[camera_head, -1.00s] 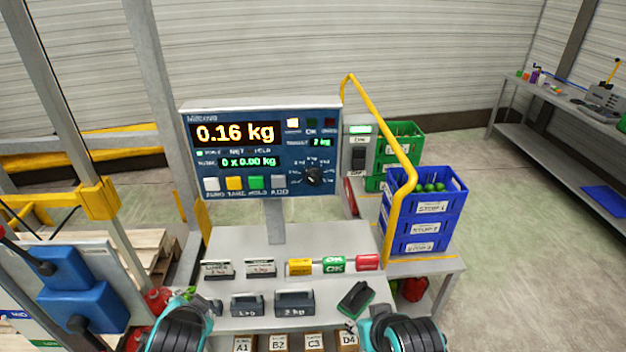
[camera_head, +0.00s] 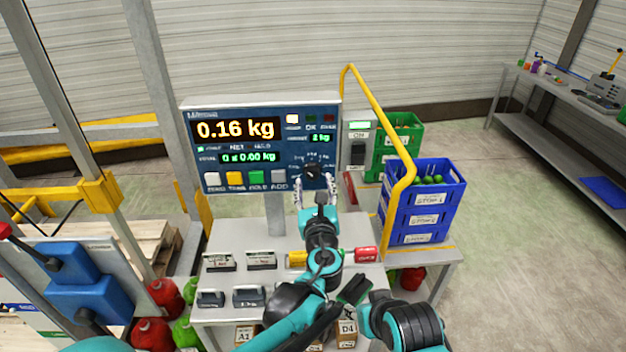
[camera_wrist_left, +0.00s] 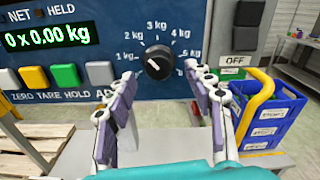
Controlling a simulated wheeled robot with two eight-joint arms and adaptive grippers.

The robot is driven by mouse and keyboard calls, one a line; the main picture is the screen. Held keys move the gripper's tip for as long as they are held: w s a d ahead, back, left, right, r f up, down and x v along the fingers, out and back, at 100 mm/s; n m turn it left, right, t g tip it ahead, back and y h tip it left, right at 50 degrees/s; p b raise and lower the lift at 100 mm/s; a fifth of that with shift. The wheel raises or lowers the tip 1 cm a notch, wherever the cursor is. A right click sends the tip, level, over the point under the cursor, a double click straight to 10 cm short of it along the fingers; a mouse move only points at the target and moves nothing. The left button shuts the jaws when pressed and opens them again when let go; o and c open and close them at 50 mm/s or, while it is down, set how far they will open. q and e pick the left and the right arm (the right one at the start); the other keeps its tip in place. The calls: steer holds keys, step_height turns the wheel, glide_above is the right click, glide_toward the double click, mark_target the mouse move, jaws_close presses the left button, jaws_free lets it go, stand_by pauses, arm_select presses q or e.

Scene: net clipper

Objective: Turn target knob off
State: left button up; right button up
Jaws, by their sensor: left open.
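The target knob (camera_head: 312,170) is a round black dial at the lower right of the blue scale panel (camera_head: 205,160). In the left wrist view the knob (camera_wrist_left: 158,62) sits inside an arc of marks from 1 kg to 5 kg, with a short white pointer mark on its face. The panel's target readout (camera_head: 321,138) shows 2 kg. My left gripper (camera_head: 315,184) is open, just in front of and slightly below the knob. Its two fingers (camera_wrist_left: 158,82) stand either side of the knob in the wrist view, without visible contact. My right gripper is not clearly visible.
Coloured buttons (camera_head: 234,179) line the panel's lower edge. A yellow rail (camera_head: 378,120) bends close on the right, beside a switch box (camera_head: 358,152) and blue crates (camera_head: 427,222). Small weights and signs stand on the shelf (camera_head: 240,230) below.

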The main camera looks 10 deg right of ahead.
mark_target(313, 177)
arm_select(q)
steer(key=shift+w+d, duration=0.1)
steer(key=shift+w, duration=1.4)
steer(key=c, duration=1.2)
steer(key=shift+o, duration=0.2)
